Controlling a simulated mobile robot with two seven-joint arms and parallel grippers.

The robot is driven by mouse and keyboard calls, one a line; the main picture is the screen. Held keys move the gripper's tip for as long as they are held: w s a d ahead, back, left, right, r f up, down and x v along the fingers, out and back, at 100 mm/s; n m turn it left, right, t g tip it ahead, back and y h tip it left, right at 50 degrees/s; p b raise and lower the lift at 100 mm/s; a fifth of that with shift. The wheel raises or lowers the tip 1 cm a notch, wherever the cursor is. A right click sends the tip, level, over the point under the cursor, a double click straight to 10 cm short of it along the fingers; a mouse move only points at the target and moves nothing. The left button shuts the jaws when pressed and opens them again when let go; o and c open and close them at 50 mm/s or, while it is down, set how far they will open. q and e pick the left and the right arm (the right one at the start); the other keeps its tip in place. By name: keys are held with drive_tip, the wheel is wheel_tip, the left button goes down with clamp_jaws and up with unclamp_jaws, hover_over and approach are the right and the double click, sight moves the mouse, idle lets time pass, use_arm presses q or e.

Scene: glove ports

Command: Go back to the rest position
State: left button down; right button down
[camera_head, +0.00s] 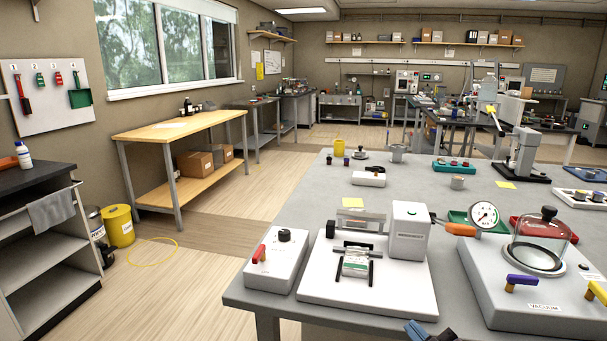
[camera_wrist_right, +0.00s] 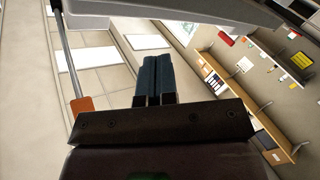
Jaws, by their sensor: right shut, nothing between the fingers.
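My right gripper (camera_head: 430,331) shows at the bottom edge of the head view, in front of the grey table's near edge. Its dark blue fingers lie together in the right wrist view (camera_wrist_right: 155,78), shut with nothing between them. Only the finger ends show in the head view; the rest of that arm is out of frame. My left gripper is not in view.
Close beyond the right gripper are a white-based device (camera_head: 372,290) and a vacuum unit (camera_head: 535,295) with a glass dome (camera_head: 540,241). A grey control box (camera_head: 277,262) stands at left. Open floor (camera_head: 190,285) lies left of the table (camera_head: 310,205).

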drive_tip(key=s+d+f+m+g+h, duration=0.2)
drive_tip(key=s+d+f+m+g, duration=0.1)
drive_tip(key=s+f, duration=0.7)
drive_tip(key=s+d+f+m+g+h, duration=0.2)
drive_tip(key=s+d+f+m+h, duration=0.1)
drive_tip(key=s+f, duration=0.8)
drive_tip(key=s+d+m, duration=0.1)
drive_tip(key=s+m, duration=0.1)
drive_tip(key=shift+s+f+m+g+p, duration=0.2)
drive_tip(key=shift+s+m+g+p, duration=0.1)
drive_tip(key=shift+s+g, duration=0.1)
drive_tip(key=shift+a, duration=0.1)
